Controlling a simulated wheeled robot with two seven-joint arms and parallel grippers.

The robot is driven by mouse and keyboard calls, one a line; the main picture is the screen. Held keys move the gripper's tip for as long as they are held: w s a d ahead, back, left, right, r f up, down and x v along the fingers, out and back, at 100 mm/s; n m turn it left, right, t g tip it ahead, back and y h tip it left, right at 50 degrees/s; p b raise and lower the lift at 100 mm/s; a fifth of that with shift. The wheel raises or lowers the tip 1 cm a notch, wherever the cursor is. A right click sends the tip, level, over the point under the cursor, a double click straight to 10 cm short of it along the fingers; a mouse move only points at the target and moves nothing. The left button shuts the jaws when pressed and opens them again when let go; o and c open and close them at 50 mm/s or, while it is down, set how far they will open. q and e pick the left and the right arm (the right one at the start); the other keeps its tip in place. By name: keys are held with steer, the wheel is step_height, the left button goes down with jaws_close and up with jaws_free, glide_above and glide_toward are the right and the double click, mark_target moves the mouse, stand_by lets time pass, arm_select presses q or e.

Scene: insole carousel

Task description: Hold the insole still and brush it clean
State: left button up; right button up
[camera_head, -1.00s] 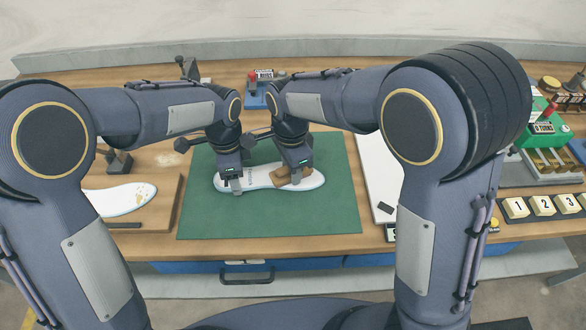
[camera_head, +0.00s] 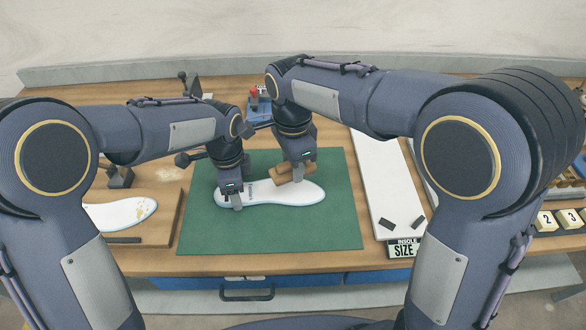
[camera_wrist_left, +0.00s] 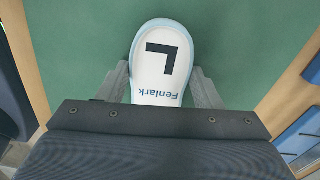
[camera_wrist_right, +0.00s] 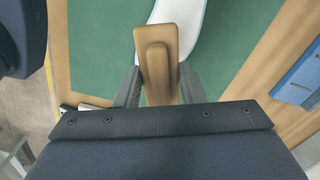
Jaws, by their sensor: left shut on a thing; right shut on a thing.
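The white insole (camera_head: 290,191) lies flat on the green mat (camera_head: 260,232). Its heel end shows a black L and the name Fenlark in the left wrist view (camera_wrist_left: 165,62). My left gripper (camera_head: 236,203) is shut on the insole's heel end, one finger on each side. My right gripper (camera_head: 296,178) is shut on a wooden brush (camera_head: 290,171). The brush's wooden back also shows between the fingers in the right wrist view (camera_wrist_right: 157,60).
A second insole (camera_head: 122,213) with brownish specks lies on a wooden board (camera_head: 165,222) at the left. Bare mat lies in front of the insole.

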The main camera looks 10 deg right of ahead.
arm_select(q)
steer(key=shift+s+d+f, duration=0.1)
steer(key=shift+s+d, duration=0.1)
steer(key=o, duration=1.1)
steer(key=shift+c, duration=0.2)
step_height(320, 180, up, 8)
steer(key=shift+w+f, duration=0.15)
steer(key=shift+f, duration=0.1)
steer(key=shift+a+r, duration=0.15)
steer(key=shift+r, duration=0.2)
